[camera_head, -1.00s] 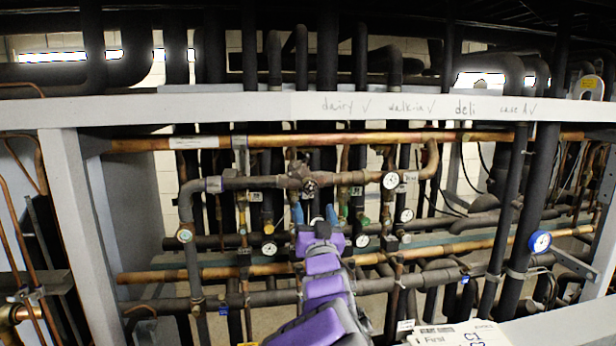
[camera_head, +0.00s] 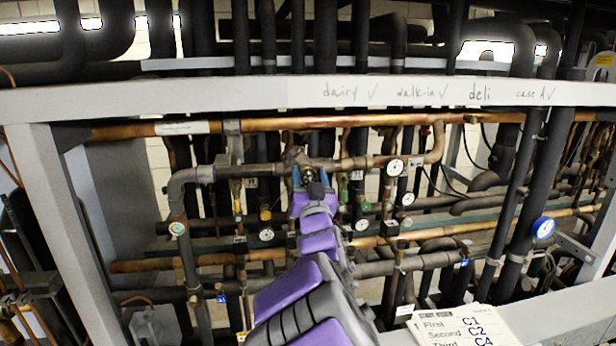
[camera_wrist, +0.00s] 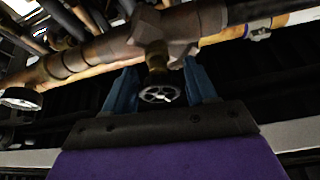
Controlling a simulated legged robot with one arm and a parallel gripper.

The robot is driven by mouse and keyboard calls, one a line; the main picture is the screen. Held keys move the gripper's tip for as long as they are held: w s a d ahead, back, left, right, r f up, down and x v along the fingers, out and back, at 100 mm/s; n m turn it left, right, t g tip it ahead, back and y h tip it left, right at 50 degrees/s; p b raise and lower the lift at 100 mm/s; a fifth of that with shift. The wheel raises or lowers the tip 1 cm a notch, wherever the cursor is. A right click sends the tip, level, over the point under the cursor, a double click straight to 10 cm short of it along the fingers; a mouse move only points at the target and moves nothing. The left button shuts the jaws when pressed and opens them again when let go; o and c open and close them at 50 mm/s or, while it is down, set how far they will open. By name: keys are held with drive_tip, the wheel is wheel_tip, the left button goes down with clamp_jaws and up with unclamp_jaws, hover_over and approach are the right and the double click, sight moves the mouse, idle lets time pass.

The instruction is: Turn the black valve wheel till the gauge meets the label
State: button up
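The valve wheel (camera_wrist: 158,94) is a small dark spoked wheel on a brass stem under a brown valve body (camera_wrist: 165,32) in the wrist view. My gripper (camera_wrist: 159,72) is open, with one blue finger on each side of the stem and wheel. Gaps show between the fingers and wheel. In the head view, my gripper (camera_head: 311,178) is at the valve body (camera_head: 296,157), and the wheel is not clearly visible behind it.
Copper and dark pipes surround the valve closely. A grey beam (camera_head: 240,95) with handwritten names crosses above. Several small gauges hang lower. A blue-rimmed gauge (camera_head: 543,228) is at right. A paper list (camera_head: 465,325) lies at the bottom front.

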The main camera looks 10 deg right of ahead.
drive_tip(key=shift+w, duration=0.1)
drive_tip(key=c, duration=0.7)
drive_tip(key=n+y+b, duration=0.1)
drive_tip(key=n, duration=0.1)
drive_tip(key=n+y+b, duration=0.1)
drive_tip(key=n, duration=0.2)
drive_tip(key=shift+d+y, duration=0.1)
drive_tip(key=shift+y, duration=0.3)
drive_tip(key=n+y, duration=0.1)
drive_tip(key=n, duration=0.1)
drive_tip(key=n+y, duration=0.1)
drive_tip(key=n, duration=0.2)
drive_tip(key=shift+g+y, duration=0.3)
drive_tip(key=shift+g, duration=0.1)
drive_tip(key=n+y, duration=0.1)
drive_tip(key=n, duration=0.1)
drive_tip(key=n+g+y, duration=0.1)
drive_tip(key=n, duration=0.2)
drive_tip(key=shift+g, duration=0.3)
drive_tip(key=shift+f+n+g+y+p, duration=0.1)
drive_tip(key=shift+n+g+y+p, duration=0.25)
drive_tip(key=shift+n, duration=0.9)
drive_tip(key=shift+f+n+g+y+p, duration=0.1)
drive_tip(key=shift+n+g+p, duration=0.3)
drive_tip(key=shift+n, duration=0.85)
